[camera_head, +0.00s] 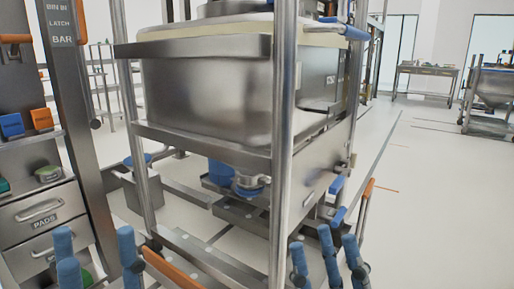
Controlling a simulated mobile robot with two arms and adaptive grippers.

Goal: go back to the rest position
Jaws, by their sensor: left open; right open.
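My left gripper (95,250) is at the bottom left edge of the head view, its blue fingers spread and nothing between them. My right gripper (326,250) is at the bottom centre, its blue fingers also apart and empty. A large steel bin (205,95) sits upright inside a metal frame with tall posts (283,150). Both grippers appear in front of the frame's lower part in the picture; I cannot tell their exact distance from it. My palms and wrists are mostly cut off by the lower picture edge.
At the left stands a cabinet with a drawer labelled PADS (45,215) and a post labelled BIN BI LATCH BAR (62,25). An orange-ended bar (364,205) shows by the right gripper. A table (425,72) stands far back. The pale floor (440,190) at right is clear.

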